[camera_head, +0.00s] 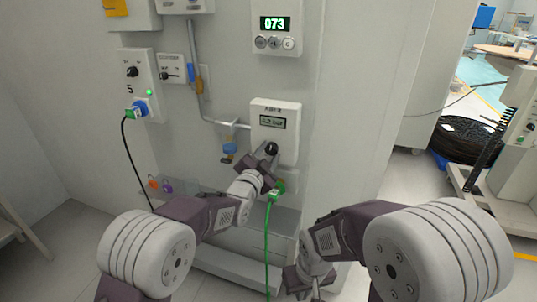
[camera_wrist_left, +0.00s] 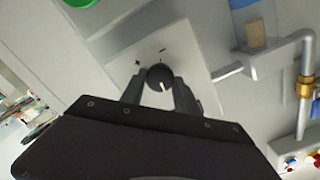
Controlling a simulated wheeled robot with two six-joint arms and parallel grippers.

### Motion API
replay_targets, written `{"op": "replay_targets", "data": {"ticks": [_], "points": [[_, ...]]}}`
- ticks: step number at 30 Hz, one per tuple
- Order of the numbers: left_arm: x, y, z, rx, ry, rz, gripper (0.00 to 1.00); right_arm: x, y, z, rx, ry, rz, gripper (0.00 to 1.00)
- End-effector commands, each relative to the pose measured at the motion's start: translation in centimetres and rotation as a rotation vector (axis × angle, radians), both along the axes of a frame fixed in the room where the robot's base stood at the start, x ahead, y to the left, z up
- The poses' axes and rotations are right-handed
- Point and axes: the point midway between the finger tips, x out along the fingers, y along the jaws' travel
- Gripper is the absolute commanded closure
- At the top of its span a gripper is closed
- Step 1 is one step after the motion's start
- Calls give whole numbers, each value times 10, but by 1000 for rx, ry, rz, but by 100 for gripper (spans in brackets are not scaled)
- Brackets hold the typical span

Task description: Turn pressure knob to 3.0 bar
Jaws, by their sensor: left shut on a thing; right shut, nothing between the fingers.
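The pressure knob (camera_head: 272,148) is a small black round knob on a white regulator box (camera_head: 287,108) on the wall panel. Above it is a small display (camera_head: 272,122) whose figures are too blurred to read surely. My left gripper (camera_head: 266,155) is shut on the knob. In the left wrist view the knob (camera_wrist_left: 159,77) sits between the two fingertips of my left gripper (camera_wrist_left: 159,88), with a white pointer mark on its face. My right gripper (camera_head: 298,281) is low at the bottom of the head view, shut and empty, away from the panel.
A green-plugged cable (camera_head: 267,235) hangs below the regulator. A grey pipe (camera_head: 205,108) runs to its left. A counter (camera_head: 277,47) reading 073 is above.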

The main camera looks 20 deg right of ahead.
Motion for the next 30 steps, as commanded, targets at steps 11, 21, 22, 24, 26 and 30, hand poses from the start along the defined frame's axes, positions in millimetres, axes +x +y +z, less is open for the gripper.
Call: {"op": "replay_targets", "data": {"ticks": [11,21,22,24,26,30], "points": [[0,0,-1,-154,103,-1,100,0,0,-8,0,0,0,100],[0,0,-1,-392,264,-1,100,0,0,-17,0,0,0,100],[0,0,-1,-411,277,-1,100,0,0,-18,0,0,0,100],[0,0,-1,-453,305,-1,100,0,0,-19,0,0,0,100],[0,0,0,-487,328,-1,100,0,0,-20,0,0,0,100],[0,0,0,-552,373,-1,100,0,0,-22,0,0,0,100]]}}
